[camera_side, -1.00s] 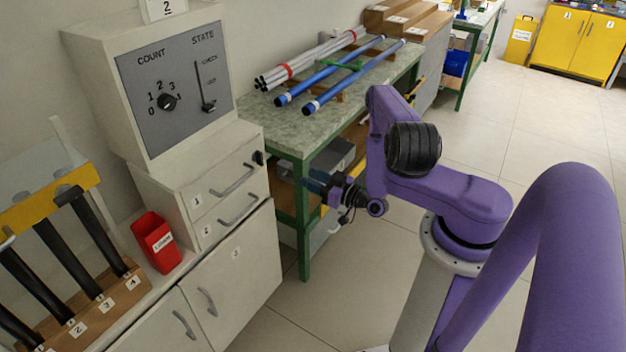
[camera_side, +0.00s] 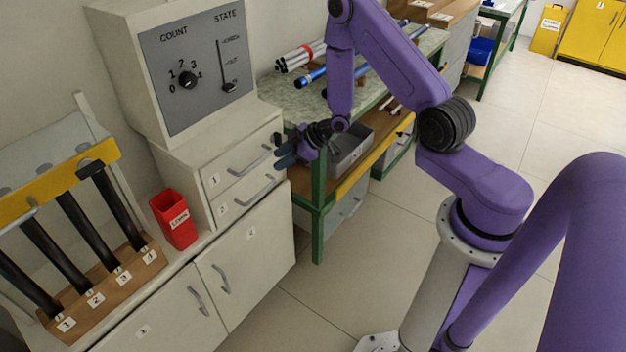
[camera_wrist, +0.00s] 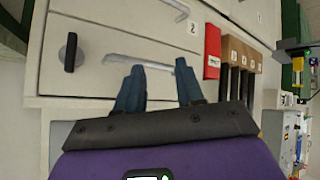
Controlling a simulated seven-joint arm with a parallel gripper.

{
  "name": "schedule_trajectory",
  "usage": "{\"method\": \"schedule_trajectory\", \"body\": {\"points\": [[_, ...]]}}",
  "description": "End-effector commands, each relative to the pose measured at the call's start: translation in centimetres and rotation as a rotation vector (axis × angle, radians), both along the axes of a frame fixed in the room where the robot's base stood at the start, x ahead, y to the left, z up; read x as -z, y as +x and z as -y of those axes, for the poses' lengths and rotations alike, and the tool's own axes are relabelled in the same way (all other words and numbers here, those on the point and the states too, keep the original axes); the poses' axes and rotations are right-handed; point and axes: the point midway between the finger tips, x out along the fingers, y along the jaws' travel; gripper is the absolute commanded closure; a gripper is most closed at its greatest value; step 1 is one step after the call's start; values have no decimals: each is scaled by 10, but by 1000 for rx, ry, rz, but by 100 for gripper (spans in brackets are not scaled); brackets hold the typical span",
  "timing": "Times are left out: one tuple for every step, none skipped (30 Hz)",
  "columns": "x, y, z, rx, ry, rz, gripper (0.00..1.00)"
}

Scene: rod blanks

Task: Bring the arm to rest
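My arm, purple, is raised between the green-legged bench and the cabinet. My gripper (camera_side: 285,152) is beside the front of the white drawers (camera_side: 240,172). In the wrist view its two blue fingers (camera_wrist: 160,72) are spread apart with nothing between them, so it is open and empty. A drawer handle (camera_wrist: 125,62) shows behind the fingers in that view; I cannot tell how far the fingers are from it. Both drawers look shut in the side view.
A box with a COUNT knob (camera_side: 188,80) and STATE slider (camera_side: 229,87) stands on the drawers. A red bin (camera_side: 174,219) and a wooden block (camera_side: 72,318) with black rods stand left. The bench (camera_side: 318,225) holds blue and white rods. The floor (camera_side: 340,290) is clear.

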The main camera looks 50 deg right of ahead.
Motion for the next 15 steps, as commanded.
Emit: {"method": "schedule_trajectory", "body": {"points": [[-9, 2, -8, -22, -29, -17, 63], [-13, 1, -12, -31, -46, -34, 63], [-18, 1, -18, -43, -69, -52, 63], [-22, 0, -22, -50, -85, -66, 63], [-27, -1, -27, -57, -101, -80, 63], [-33, -4, -33, -66, -122, -98, 63], [-37, -6, -37, -73, -137, -112, 63], [-42, -8, -42, -78, -152, -124, 63], [-48, -12, -48, -84, -170, -141, 63], [-53, -15, -52, -89, -183, -152, 63], [-58, -19, -57, -94, -197, -165, 63], [-65, -24, -63, -98, -214, -180, 63], [-70, -29, -67, -103, -225, -192, 63], [-75, -34, -71, -105, -236, -204, 63], [-81, -41, -77, -111, -252, -219, 63]]}}
